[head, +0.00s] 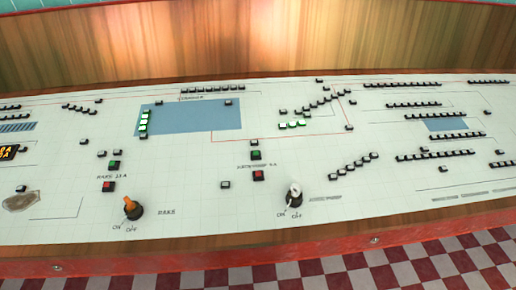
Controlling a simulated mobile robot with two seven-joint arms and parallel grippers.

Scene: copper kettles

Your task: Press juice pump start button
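A white control panel (215,190) slopes across the head view. Near its middle, a small label that seems to read "juice pump" sits between a green button (255,155) above and a red button (258,175) below. A rotary switch with a pale knob (294,195) stands lower right of them, with ON and OFF marks and a label that seems to name the juice pump. Neither of my grippers is in view, and nothing touches the buttons.
Another green button (114,165), red button (108,187) and orange-knobbed switch (131,208) lie to the left. Several rows of small dark buttons and a blue area (195,118) lie farther back. A wooden front edge (200,247) borders the panel above a checkered floor (330,270).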

